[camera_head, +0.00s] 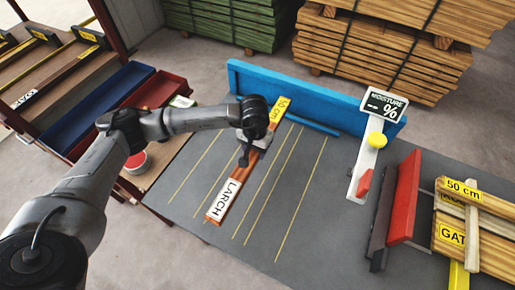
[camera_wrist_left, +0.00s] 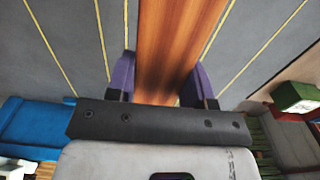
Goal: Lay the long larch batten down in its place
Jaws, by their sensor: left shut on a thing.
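The long larch batten (camera_head: 245,172) is reddish-brown, with a white LARCH label near its front end and a yellow 50 cm label at its far end. It is over the grey table (camera_head: 330,205), running along the yellow lines; I cannot tell whether it touches the top. My left gripper (camera_head: 246,150) is over the batten, towards its far end. In the left wrist view the purple fingers (camera_wrist_left: 152,82) are on both sides of the batten (camera_wrist_left: 165,40), shut on it. The arm hides part of the batten. My right gripper is not in view.
A blue back rail (camera_head: 310,97) stands along the table's far edge. A moisture meter (camera_head: 384,104) with a yellow knob stands to the right. A red upright board (camera_head: 404,197) and a GATE stack (camera_head: 470,222) are at the far right. A rack with battens (camera_head: 60,75) is at the left.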

